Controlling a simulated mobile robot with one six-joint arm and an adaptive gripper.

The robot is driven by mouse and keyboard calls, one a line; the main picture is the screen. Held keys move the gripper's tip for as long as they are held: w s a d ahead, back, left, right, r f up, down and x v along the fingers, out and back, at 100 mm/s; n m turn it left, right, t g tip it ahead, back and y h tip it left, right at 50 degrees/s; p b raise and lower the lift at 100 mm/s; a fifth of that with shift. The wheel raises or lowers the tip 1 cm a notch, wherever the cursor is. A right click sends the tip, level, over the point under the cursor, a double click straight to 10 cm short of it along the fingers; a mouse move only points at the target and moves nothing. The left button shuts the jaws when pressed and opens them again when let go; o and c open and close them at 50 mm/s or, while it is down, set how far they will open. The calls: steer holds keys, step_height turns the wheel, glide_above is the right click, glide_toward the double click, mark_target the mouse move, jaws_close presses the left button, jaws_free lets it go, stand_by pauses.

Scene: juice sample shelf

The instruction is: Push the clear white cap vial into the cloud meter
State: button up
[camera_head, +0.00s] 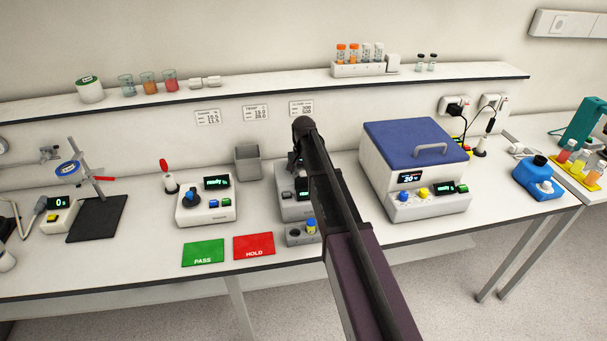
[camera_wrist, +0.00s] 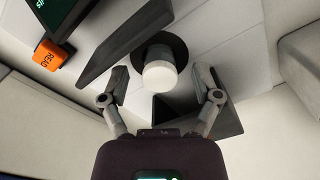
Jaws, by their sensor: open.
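The white cap of the vial (camera_wrist: 160,73) shows in the wrist view, standing in a dark round port on the light top of the cloud meter (camera_wrist: 205,50). My gripper (camera_wrist: 160,88) is open, with one finger on each side of the cap and visible gaps to both. In the head view the cloud meter (camera_head: 284,207) stands mid-bench, partly covered by my arm. My gripper (camera_head: 293,163) is over its back part there, and the vial cannot be made out.
An orange READ button (camera_wrist: 53,56) and a dark display lie left of the port. A small block (camera_head: 295,238) with a blue-capped vial (camera_head: 311,226) stands before the meter. A grey bin (camera_head: 248,161) stands to the left, a blue-lidded bath (camera_head: 412,146) to the right.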

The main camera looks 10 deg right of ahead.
mark_target(304, 173)
steer(key=shift+r+p, duration=4.25)
steer(key=shift+r, duration=0.2)
steer(key=s, duration=0.8)
steer(key=shift+d+f+b, duration=0.3)
steer(key=shift+d+f, duration=0.05)
steer(key=s+f+b, duration=0.4)
steer(key=s, duration=0.7)
steer(key=s+d+f+b, duration=0.1)
steer(key=s+f+b, duration=0.3)
steer(key=s, duration=0.7)
steer(key=shift+s, duration=0.25)
steer(key=shift+s, duration=0.1)
steer(key=n, duration=0.2)
steer(key=a+n, duration=0.1)
steer(key=n, duration=0.3)
steer(key=shift+a+n, duration=0.35)
steer(key=shift+n, duration=0.05)
